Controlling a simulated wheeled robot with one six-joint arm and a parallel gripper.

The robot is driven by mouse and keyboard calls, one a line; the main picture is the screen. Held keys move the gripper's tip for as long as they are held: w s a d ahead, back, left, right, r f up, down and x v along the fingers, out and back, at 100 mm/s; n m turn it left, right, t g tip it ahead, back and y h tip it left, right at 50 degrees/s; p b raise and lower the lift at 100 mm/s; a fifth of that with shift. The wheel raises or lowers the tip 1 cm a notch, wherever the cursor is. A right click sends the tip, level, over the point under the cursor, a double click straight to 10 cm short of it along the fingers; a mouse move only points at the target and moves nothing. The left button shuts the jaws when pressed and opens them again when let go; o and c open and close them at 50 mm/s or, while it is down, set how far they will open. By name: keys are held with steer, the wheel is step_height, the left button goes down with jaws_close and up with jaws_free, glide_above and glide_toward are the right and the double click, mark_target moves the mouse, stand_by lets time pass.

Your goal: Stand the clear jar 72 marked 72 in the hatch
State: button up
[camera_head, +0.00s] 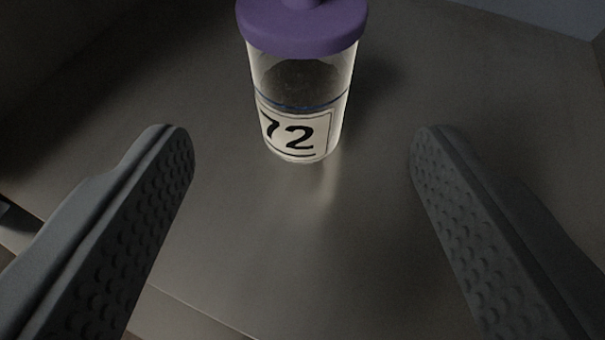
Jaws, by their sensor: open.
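The clear jar 72 (300,118) stands upright on a grey surface at the top middle of the view. It has a purple lid with a knob, cut off by the top edge, and a white label reading 72. Dark matter shows inside behind the clear wall. My gripper (302,145) is open, one textured finger at the left and one at the right. The jar is beyond and between the fingertips, with a clear gap on both sides; neither finger touches it. I cannot make out whether this grey surface belongs to the hatch.
The grey surface (230,245) is bare around the jar. Its front edge runs along the lower left. A dark wall rises at the upper left, and a bluish-grey panel (560,15) shows at the upper right.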

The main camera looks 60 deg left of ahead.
steer(key=shift+v, duration=1.25)
steer(key=s+d+r+m+t+h, duration=0.2)
steer(key=s+d+r+m+t, duration=0.1)
steer(key=s+r+t, duration=0.4)
steer(key=s+d+r+m+t+h, duration=0.2)
steer(key=s+d+r+t+h, duration=0.15)
steer(key=r, duration=0.45)
steer(key=s+d+f+m+h, duration=0.2)
steer(key=s+f+m, duration=0.1)
steer(key=s, duration=0.6)
steer(key=s+d+f+m+h, duration=0.3)
steer(key=s, duration=0.6)
steer(key=shift+f+h, duration=0.3)
steer(key=shift+h, duration=0.05)
steer(key=shift+g, duration=0.25)
